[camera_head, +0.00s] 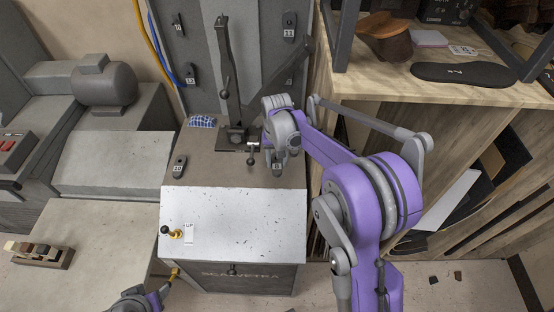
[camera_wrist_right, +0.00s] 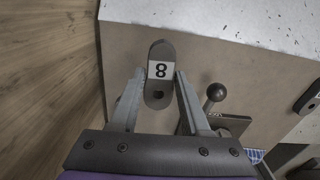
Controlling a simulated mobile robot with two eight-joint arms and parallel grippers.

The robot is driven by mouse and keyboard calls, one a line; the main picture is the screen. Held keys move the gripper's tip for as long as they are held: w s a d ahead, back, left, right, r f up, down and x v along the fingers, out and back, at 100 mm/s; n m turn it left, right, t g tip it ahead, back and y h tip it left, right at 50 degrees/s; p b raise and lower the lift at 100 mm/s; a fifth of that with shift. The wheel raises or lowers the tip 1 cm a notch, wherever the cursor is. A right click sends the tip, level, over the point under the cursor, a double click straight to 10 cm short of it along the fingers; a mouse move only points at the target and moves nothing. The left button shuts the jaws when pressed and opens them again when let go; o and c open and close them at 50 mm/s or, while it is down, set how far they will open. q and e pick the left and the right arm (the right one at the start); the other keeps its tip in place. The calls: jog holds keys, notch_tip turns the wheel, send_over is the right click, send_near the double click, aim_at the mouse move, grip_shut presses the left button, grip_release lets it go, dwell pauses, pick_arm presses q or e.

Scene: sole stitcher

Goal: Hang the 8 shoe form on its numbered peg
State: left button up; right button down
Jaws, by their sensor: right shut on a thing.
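The 8 shoe form (camera_wrist_right: 160,92) is a dark, narrow, rounded piece with a white label and a hole near one end. In the right wrist view it lies between the two fingers of my right gripper (camera_wrist_right: 160,79), which is shut on it. In the head view the form (camera_head: 277,168) shows below my right gripper (camera_head: 276,158), over the right side of the brown machine top. I cannot tell whether it touches that top. Dark pieces with labels 10 (camera_head: 177,25), 11 (camera_head: 289,25) and 12 (camera_head: 190,74) are on the upright grey panel. Part of my left arm shows at the bottom.
Another numbered form (camera_head: 179,166) lies at the left of the machine top (camera_head: 215,172). A lever (camera_head: 224,60) stands upright before the panel. A blue patterned piece (camera_head: 202,121) lies behind. A wooden shelf (camera_head: 470,105) with a sole and shoe parts is at right.

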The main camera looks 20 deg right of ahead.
jog(key=shift+s+a+r+p, duration=0.3)
jog(key=shift+s+r, duration=0.25)
jog(key=shift+r, duration=0.2)
jog(key=shift+s+a+r+p, duration=0.25)
jog(key=shift+s+r+p, duration=0.1)
jog(key=shift+s+r, duration=0.3)
jog(key=shift+s+a+r+p, duration=0.3)
jog(key=shift+s+r, duration=0.15)
jog(key=shift+r, duration=0.35)
